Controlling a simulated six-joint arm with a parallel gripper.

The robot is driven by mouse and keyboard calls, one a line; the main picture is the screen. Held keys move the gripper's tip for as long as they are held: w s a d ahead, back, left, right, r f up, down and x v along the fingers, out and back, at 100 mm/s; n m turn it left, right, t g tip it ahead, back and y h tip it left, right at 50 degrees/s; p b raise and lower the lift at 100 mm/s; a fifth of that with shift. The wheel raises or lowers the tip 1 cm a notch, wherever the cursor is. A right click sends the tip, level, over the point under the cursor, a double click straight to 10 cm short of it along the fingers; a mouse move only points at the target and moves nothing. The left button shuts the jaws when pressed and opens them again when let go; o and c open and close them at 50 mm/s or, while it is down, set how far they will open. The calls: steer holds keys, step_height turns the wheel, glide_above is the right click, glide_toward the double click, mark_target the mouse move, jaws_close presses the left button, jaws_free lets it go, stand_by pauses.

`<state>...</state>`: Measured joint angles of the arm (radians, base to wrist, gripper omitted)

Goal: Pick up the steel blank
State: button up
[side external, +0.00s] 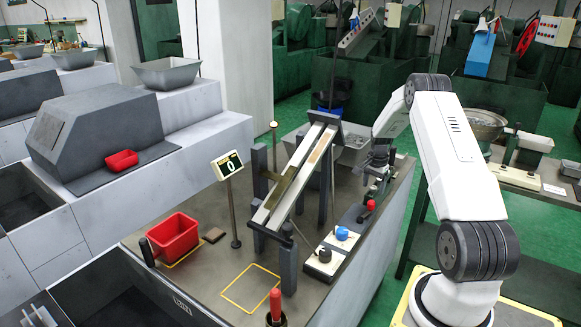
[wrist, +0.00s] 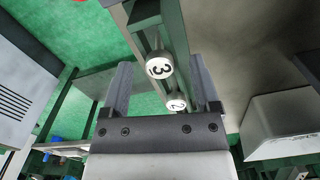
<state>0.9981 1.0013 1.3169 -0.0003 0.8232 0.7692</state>
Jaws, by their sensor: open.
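A red bin (side external: 174,236) stands on the bench at left, near a counter display (side external: 228,165) on a post. A yellow outlined square (side external: 250,288) is empty. A red-handled tool (side external: 275,305) stands in front.

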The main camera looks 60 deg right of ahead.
mark_target(373, 187)
jaws_close()
steer(key=shift+r, duration=0.2)
step_height(373, 187, up, 10)
steer(key=shift+f, duration=0.15)
stand_by(0.7)
stand_by(0.4)
